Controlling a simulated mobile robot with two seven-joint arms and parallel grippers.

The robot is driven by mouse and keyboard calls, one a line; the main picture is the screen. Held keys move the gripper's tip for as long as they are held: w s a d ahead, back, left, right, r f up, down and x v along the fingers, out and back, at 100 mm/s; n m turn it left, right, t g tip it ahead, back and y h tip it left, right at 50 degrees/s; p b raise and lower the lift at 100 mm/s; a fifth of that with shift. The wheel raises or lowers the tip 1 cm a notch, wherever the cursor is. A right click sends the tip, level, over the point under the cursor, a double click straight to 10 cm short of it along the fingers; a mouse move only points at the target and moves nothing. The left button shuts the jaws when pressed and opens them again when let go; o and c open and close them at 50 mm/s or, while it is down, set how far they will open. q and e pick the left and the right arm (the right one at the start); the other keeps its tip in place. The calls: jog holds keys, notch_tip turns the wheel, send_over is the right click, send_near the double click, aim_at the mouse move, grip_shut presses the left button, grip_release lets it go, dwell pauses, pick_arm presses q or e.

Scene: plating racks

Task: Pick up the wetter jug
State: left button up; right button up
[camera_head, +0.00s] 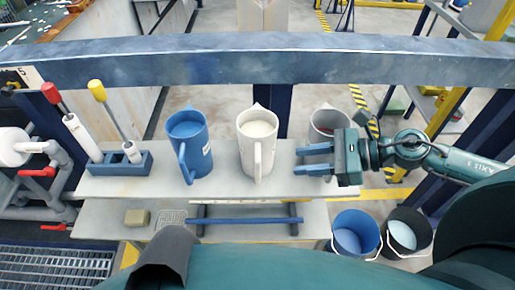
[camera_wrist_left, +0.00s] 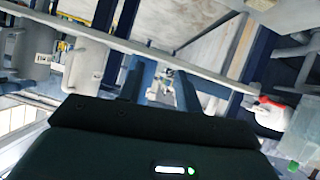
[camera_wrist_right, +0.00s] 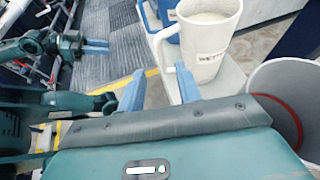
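The wetter jug (camera_head: 250,150) is white, filled with pale liquid, and stands upright on the grey shelf between a blue jug and a grey jug. Its handle faces me. In the right wrist view the jug (camera_wrist_right: 207,50) shows a label that begins "WETT". My right gripper (camera_head: 302,159) is open and empty, right of the jug, with its fingers pointing left at it. In the right wrist view the handle appears just beyond the gap between the fingertips (camera_wrist_right: 160,72). My left gripper (camera_wrist_left: 163,74) is open and empty, away from the jug.
The blue jug (camera_head: 190,150) stands left of the wetter jug. The grey jug (camera_head: 328,120) stands behind my right gripper. A blue holder (camera_head: 122,165) with brushes is at the shelf's left. A steel beam (camera_head: 250,62) crosses behind. Blue and black buckets (camera_head: 345,241) stand lower right.

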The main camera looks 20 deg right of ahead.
aim_at(258, 154)
pick_arm(q)
jog(key=shift+f, duration=0.1)
pick_arm(e)
jog(key=shift+o, duration=0.5)
